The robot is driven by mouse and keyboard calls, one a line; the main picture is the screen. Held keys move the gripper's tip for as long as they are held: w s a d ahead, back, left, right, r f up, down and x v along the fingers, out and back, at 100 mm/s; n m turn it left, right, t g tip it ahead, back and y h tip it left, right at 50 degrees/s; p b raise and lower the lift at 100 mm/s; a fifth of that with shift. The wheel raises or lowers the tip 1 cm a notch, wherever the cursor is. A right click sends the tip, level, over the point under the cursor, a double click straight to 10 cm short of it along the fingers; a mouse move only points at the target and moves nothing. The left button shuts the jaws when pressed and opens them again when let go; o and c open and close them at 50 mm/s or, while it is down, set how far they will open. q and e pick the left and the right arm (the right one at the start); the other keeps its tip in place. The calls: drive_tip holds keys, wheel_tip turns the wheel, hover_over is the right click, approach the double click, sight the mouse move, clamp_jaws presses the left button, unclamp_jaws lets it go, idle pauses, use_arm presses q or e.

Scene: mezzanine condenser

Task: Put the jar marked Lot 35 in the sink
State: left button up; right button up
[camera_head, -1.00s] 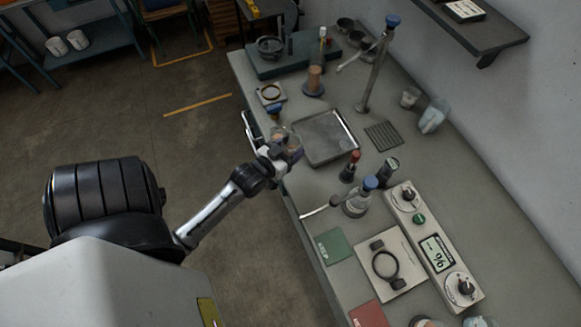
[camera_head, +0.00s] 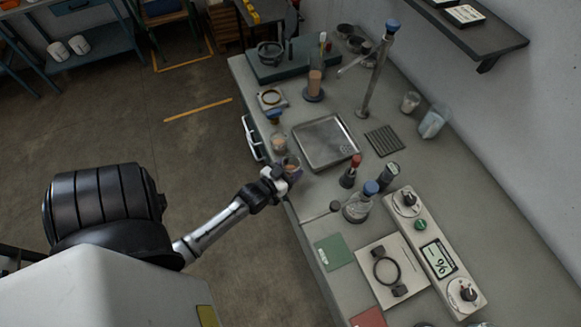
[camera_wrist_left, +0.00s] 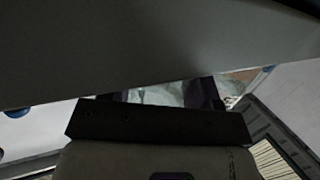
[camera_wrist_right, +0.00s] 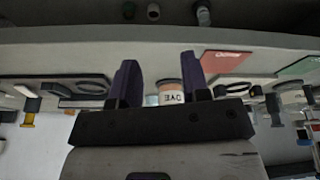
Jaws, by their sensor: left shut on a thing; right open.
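A clear jar with brownish contents (camera_head: 291,161) is at the jaws of my left gripper (camera_head: 286,172), which is shut on it by the bench's left edge. No lot marking is readable on it. A similar jar (camera_head: 279,143) stands just behind it on the bench. The shallow metal basin (camera_head: 325,143), which looks like the sink, lies to the right of both jars.
A red-topped bottle (camera_head: 350,171) and a blue-stoppered flask (camera_head: 361,203) stand in front of the basin. A ribbed mat (camera_head: 385,140) lies right of the basin. A green card (camera_head: 333,252) lies nearer.

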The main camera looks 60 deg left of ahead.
use_arm(q)
drive_tip(key=shift+f, duration=0.2)
drive_tip(key=o, duration=1)
